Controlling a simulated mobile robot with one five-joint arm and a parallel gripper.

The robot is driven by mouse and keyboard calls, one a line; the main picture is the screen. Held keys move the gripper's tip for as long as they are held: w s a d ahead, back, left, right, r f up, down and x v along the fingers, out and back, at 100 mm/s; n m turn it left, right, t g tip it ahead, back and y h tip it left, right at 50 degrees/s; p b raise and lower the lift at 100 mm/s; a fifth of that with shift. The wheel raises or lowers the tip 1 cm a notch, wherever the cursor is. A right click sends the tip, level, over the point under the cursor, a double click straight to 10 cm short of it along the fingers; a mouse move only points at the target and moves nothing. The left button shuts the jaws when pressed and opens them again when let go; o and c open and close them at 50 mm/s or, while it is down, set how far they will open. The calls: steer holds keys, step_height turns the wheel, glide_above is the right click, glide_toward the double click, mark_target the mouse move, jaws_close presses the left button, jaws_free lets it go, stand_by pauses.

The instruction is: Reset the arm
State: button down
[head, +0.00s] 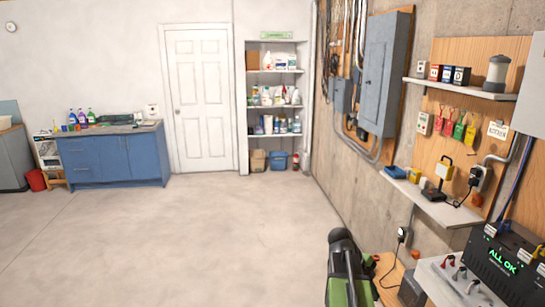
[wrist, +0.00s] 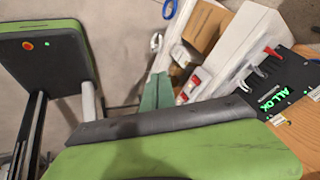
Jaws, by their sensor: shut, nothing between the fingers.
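My arm shows at the lower middle-right of the head view, green and black and folded close to my body. In the wrist view my gripper (wrist: 157,90) shows as two teal-green fingers lying side by side. They are shut with nothing between them. A green and dark part of my arm fills the bottom of that view. My gripper's fingertips cannot be made out in the head view.
At right, close to my arm, stands a bench (head: 440,280) with a black device (head: 503,258) reading ALL OK. A wall shelf (head: 430,200) holds small devices. Blue cabinets (head: 110,158), a white door (head: 198,100) and stocked shelves (head: 272,107) line the back. The floor (head: 200,240) is clear.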

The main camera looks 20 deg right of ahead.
steer(key=w+a+f+n+t+y, duration=0.1)
steer(key=w+a+n, duration=0.2)
steer(key=a+n, duration=0.8)
steer(key=w+a+f+n+t+y, duration=0.1)
steer(key=w+a+f+n+y, duration=0.1)
steer(key=a+n, duration=0.8)
steer(key=w+a+f+n+t+y, duration=0.1)
steer(key=w+a+n, duration=0.4)
steer(key=a+n, duration=0.6)
steer(key=shift+a+f+n+t+y+b, duration=0.3)
steer(key=shift+a+y, duration=0.4)
steer(key=shift+a, duration=3.6)
steer(key=shift+r, duration=0.1)
